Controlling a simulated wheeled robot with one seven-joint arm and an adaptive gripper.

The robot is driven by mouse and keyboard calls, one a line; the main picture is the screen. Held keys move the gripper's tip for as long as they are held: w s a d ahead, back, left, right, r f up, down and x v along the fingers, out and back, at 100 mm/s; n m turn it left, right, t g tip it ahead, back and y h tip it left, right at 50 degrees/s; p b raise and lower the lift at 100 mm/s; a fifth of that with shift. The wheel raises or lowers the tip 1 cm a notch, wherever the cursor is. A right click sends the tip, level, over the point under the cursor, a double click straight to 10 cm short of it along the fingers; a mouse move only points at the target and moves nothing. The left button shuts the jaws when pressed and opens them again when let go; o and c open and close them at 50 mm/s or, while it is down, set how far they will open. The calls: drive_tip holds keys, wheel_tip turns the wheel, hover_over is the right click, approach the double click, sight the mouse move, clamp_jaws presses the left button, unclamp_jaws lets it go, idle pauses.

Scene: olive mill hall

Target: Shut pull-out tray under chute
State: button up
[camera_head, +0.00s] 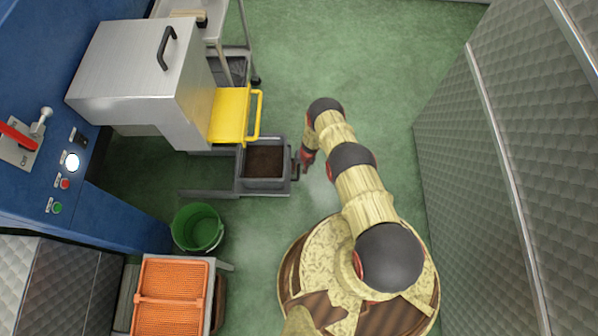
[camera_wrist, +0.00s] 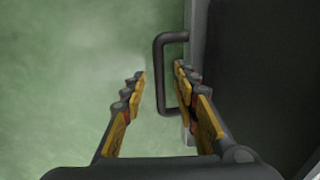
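The pull-out tray (camera_head: 262,184) is a grey box with dark brown matter in it, standing out from below the yellow chute (camera_head: 229,116) on a grey frame. Its dark handle (camera_head: 295,168) is on the right side, facing my arm. My gripper (camera_head: 304,164) is at that handle. In the wrist view my gripper (camera_wrist: 160,76) is open, and the bar of the handle (camera_wrist: 160,65) shows between its two fingers. The right finger overlaps the handle in the picture; I cannot tell whether it touches. The tray's edge (camera_wrist: 198,35) runs down the right of the wrist view.
A green bucket (camera_head: 197,228) stands below the tray's frame, left of my base. Orange crates (camera_head: 172,296) are at the lower left. A blue panel with a red lever (camera_head: 17,136) is at the left. A quilted metal wall (camera_head: 505,190) bounds the right. Green floor above my arm is clear.

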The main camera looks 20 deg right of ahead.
drive_tip(key=shift+a+f, duration=0.15)
drive_tip(key=shift+f, duration=0.5)
drive_tip(key=c, duration=0.3)
drive_tip(key=c, duration=0.4)
clamp_jaws()
